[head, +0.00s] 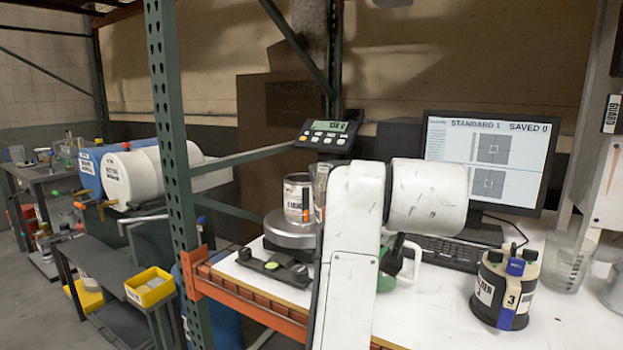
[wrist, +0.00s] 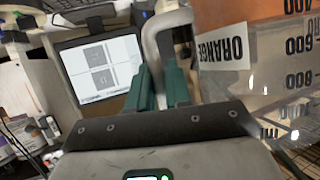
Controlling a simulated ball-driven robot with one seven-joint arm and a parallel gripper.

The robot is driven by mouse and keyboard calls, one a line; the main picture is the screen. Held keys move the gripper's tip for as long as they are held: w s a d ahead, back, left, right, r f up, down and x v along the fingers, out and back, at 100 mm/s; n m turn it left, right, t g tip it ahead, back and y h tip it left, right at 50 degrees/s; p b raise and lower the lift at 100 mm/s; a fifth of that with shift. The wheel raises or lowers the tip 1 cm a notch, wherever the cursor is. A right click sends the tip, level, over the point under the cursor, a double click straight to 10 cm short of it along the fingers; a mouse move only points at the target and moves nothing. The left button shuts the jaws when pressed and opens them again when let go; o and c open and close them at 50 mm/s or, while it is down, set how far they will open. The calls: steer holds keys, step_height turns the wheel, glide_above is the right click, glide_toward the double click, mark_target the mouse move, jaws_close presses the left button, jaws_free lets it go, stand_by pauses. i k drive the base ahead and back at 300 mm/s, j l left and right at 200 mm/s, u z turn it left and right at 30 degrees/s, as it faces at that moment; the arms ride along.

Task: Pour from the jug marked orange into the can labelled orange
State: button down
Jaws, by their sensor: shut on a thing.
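The jug marked orange (wrist: 222,48) is clear, with orange liquid and an ORANGE label, and fills the right of the wrist view. Its markings appear turned over there. My gripper (wrist: 163,68) has green fingers closed on its pale handle (wrist: 152,35). In the head view, part of a clear vessel, likely this jug (head: 321,182), shows beside my white arm link, which hides the gripper. A metal can (head: 297,198) with a white label and an orange mark stands upright on the round scale plate (head: 288,230), just left of it. The label's word is unreadable. No stream is visible.
The scale display (head: 327,136) stands behind the can. A monitor (head: 487,160) and keyboard (head: 445,250) are behind my arm. A dark labelled container (head: 500,290) and clear jug (head: 568,265) stand right. A green rack post (head: 172,130) rises left.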

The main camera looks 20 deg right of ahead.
mark_target(298, 200)
steer(key=i+l, duration=0.75)
